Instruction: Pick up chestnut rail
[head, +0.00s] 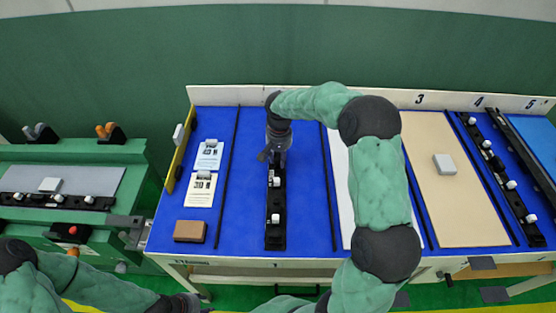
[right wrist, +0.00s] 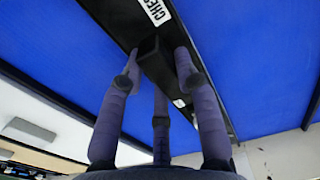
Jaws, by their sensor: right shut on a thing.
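The chestnut rail (head: 275,234) is a long black strip with white clips on it, lying on the blue panel left of centre. In the right wrist view the rail (right wrist: 168,72) carries a white label on which "CHES" can be read. My right gripper (head: 272,158) is over the rail's far end, its fingers shut on a dark block there. The fingers show on both sides of it in the right wrist view (right wrist: 158,75). The rail seems to lie on the panel. My left arm enters at the bottom left; its dark end (head: 180,304) is cut by the frame edge, its fingers hidden.
Two label cards (head: 201,190) and a brown block (head: 190,231) lie left of the rail. A beige panel (head: 440,205) with a white block (head: 444,164) and another black rail (head: 500,170) are at the right. A green bench (head: 70,215) stands at the left.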

